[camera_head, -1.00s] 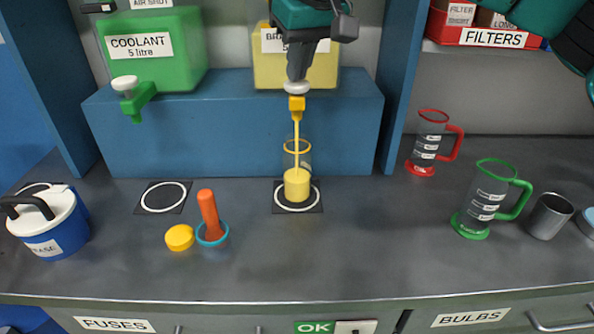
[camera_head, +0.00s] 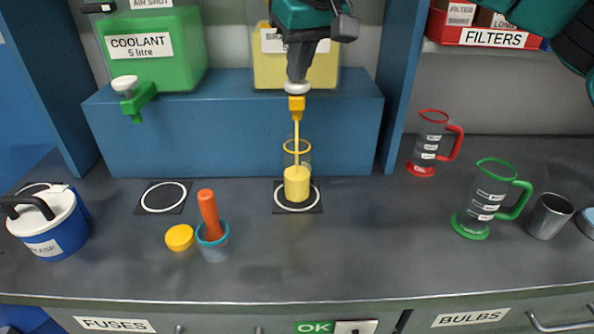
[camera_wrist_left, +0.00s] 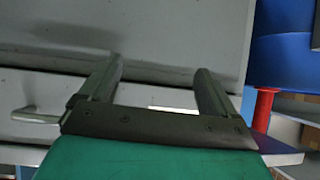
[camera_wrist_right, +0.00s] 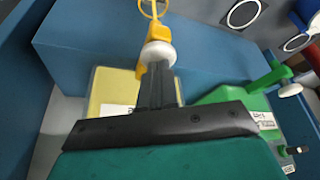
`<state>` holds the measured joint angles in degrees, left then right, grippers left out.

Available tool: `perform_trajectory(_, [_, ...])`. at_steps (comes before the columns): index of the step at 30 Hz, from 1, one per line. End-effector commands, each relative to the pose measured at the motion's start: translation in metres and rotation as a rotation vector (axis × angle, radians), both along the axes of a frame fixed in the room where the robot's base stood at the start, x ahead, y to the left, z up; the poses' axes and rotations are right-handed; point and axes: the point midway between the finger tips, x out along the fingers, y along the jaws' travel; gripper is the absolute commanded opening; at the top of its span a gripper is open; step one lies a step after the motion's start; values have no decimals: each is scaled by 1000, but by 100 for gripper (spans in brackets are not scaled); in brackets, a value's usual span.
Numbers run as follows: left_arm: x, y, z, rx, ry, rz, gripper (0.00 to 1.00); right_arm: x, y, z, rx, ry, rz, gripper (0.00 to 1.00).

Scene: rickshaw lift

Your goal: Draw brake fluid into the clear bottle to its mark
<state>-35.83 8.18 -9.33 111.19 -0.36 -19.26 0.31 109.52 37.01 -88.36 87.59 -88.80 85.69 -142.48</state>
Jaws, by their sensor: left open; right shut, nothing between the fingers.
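A clear bottle with a yellow rim (camera_head: 297,160) stands upright on the ringed pad (camera_head: 284,206) under the brake fluid tank (camera_head: 262,75). A thin yellow stream runs from the yellow tap (camera_head: 296,102) into it. The yellow fluid (camera_head: 297,184) fills a good part of the bottle; its mark cannot be made out. My right gripper (camera_head: 297,76) is shut and empty, its fingertips pressed on the tap's white button (camera_head: 297,88). In the right wrist view the fingers (camera_wrist_right: 157,88) meet at the white button (camera_wrist_right: 157,55). My left gripper (camera_wrist_left: 157,88) is open and empty, away from the bottle.
A green coolant tank (camera_head: 150,50) with its own tap stands left, above an empty ringed pad (camera_head: 163,197). A yellow cap (camera_head: 180,237) and a cup with an orange stick (camera_head: 212,240) lie in front. Red (camera_head: 428,145) and green (camera_head: 487,200) jugs stand right.

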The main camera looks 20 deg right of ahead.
Motion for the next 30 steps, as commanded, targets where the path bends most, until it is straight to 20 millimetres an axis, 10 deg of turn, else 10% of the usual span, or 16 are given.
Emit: perform_trajectory(30, [0, 0, 49, 0, -2, 0, 91, 0, 0, 60, 0, 1, 0, 0])
